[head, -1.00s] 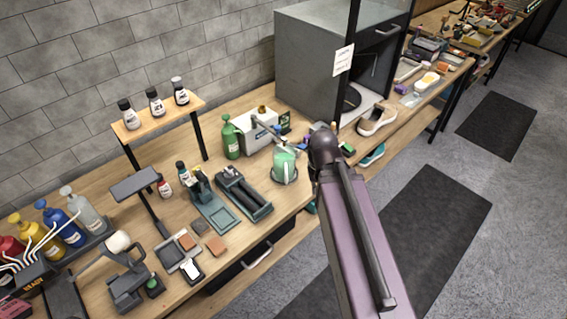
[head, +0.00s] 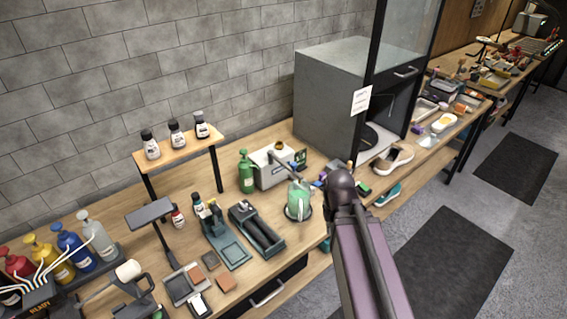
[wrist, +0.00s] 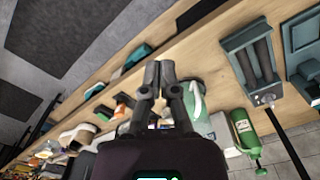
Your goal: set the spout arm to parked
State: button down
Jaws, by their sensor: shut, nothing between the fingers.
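The spout arm (head: 284,169) is a thin grey bar on a pale box-shaped dispenser (head: 271,176), seen in the head view. It reaches from the box towards the right front, over a translucent green pitcher (head: 299,201) on a dark round base. In the wrist view my gripper (wrist: 161,74) is shut and empty, its fingertips close together in front of the wooden bench. The pitcher shows in part beside the right finger (wrist: 197,98); I cannot make out the spout arm there. In the head view my own arm hides my gripper.
A green bottle (head: 246,174) stands left of the dispenser. A dark tray (head: 257,231) lies in front of it. A large grey cabinet (head: 335,95) stands behind on the right. Shoes (head: 392,158) and small items crowd the bench to the right. Dark mats (head: 455,255) lie on the floor.

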jog(key=w+a+n+t+h+b, duration=0.2)
jog(key=w+a+n+h+b, duration=0.55)
jog(key=w+n, duration=0.6)
jog(key=w+a+r+n+t+h+b, duration=0.1)
jog(key=a+n+h, duration=0.1)
jog(key=a, duration=0.3)
jog(key=w+a+r+n+t+h+b, duration=0.1)
jog(key=w+a+r+n+t+h, duration=0.1)
jog(key=a+n, duration=0.2)
jog(key=w+a+r+n+t+h+b, duration=0.1)
jog(key=a+r+n+t+h, duration=0.1)
jog(key=a, duration=0.6)
jog(key=shift+w+r+n+h, duration=0.15)
jog(key=shift+w+n+h, duration=0.35)
jog(key=shift+n, duration=0.45)
jog(key=shift+d, duration=0.2)
